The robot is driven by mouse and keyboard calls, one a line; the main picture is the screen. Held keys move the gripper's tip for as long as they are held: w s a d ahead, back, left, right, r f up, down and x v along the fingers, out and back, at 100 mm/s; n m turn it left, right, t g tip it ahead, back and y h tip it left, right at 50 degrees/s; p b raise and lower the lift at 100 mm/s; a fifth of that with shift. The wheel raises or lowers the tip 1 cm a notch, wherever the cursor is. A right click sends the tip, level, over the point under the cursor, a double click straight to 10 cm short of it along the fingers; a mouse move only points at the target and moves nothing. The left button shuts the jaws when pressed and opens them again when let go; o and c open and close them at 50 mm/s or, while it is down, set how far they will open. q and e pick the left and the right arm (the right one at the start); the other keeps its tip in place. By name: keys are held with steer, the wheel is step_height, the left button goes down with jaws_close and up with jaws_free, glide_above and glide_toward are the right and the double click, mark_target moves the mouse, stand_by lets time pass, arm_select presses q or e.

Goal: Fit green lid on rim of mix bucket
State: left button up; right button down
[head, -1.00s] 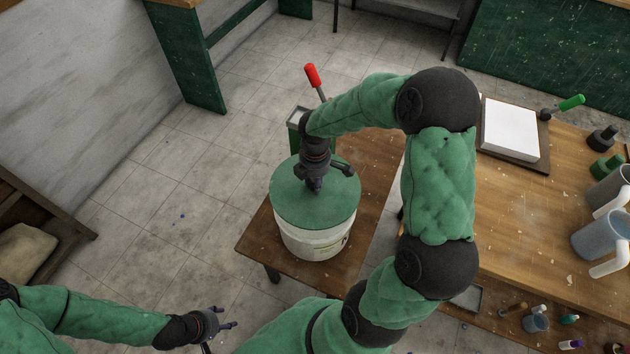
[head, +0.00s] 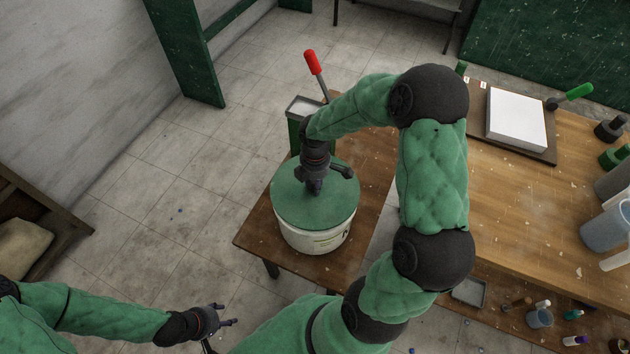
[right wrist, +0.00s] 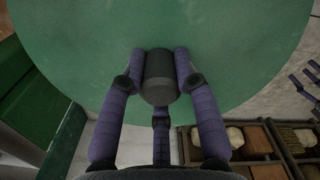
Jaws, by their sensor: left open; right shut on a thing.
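The green lid (head: 338,206) is a flat round disc lying over the top of the white mix bucket (head: 316,238), which stands upright on a small wooden table. From above, the lid covers the bucket's opening; I cannot tell whether it is pressed onto the rim. My right gripper (head: 313,190) is above the lid's middle. In the right wrist view its fingers (right wrist: 161,85) are shut around a dark round knob (right wrist: 160,75) on the green lid (right wrist: 230,50). My left gripper (head: 226,322) is open and empty at the lower left, away from the bucket.
A larger workbench (head: 510,200) at right carries a white block (head: 517,120), jugs and small bottles. Open tiled floor lies to the left.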

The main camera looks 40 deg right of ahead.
steer(key=shift+f+b, duration=0.85)
steer(key=shift+f, duration=0.5)
steer(key=c, duration=0.8)
jaws_free()
steer(key=shift+c, duration=0.2)
step_height(320, 180, up, 12)
